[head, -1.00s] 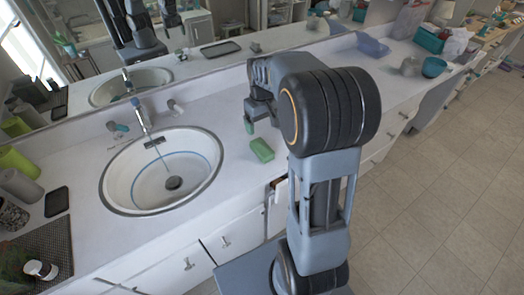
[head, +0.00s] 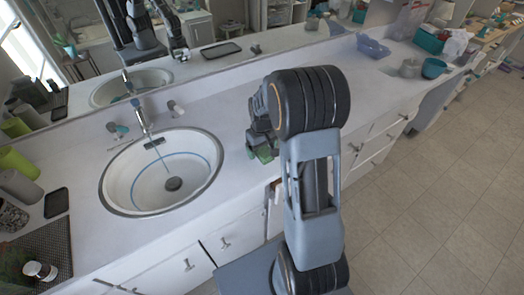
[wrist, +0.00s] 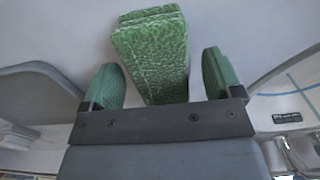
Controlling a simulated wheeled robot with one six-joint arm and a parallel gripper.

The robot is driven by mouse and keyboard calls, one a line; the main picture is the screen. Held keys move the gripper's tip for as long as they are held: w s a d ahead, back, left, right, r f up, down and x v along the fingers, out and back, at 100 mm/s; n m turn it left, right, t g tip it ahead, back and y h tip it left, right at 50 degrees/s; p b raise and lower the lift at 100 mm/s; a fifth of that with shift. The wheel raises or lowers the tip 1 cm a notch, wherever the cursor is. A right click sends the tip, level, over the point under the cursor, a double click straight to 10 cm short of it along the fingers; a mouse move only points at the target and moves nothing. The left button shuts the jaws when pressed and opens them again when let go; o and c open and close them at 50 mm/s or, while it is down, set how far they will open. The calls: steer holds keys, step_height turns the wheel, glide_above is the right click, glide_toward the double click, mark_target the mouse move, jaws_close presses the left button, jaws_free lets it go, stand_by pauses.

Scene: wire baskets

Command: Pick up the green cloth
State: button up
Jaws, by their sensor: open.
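The green cloth (head: 266,158) is a small folded block on the white counter, right of the sink. In the wrist view the cloth (wrist: 152,48) shows a wrinkled texture and lies between and beyond my gripper's two green fingertips. My gripper (wrist: 161,82) is open, with a finger on each side of the cloth and a gap visible on both sides. In the head view my gripper (head: 262,148) is down at the cloth and hides part of it.
The round sink (head: 135,200) with its faucet (head: 142,118) is left of the cloth. The mirror (head: 200,50) stands behind the counter. A blue-purple basket (head: 373,47) and teal bowl (head: 433,68) are at the far right. Counter between is clear.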

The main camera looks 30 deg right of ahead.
steer(key=shift+f, duration=0.15)
steer(key=shift+c, duration=0.5)
steer(key=c, duration=0.9)
steer(key=shift+r, duration=0.2)
steer(key=shift+r, duration=0.3)
step_height(320, 180, up, 2)
steer(key=shift+r, duration=0.1)
steer(key=s+r, duration=0.2)
steer(key=r, duration=0.1)
steer(key=s+r, duration=0.2)
steer(key=shift+a, duration=0.3)
steer(key=s+r, duration=0.1)
steer(key=s, duration=0.2)
steer(key=s+a+r, duration=0.1)
steer(key=s+r, duration=0.1)
steer(key=s, duration=0.1)
steer(key=s+r, duration=0.1)
steer(key=s, duration=0.3)
steer(key=shift+a+r, duration=0.2)
steer(key=shift+r, duration=0.2)
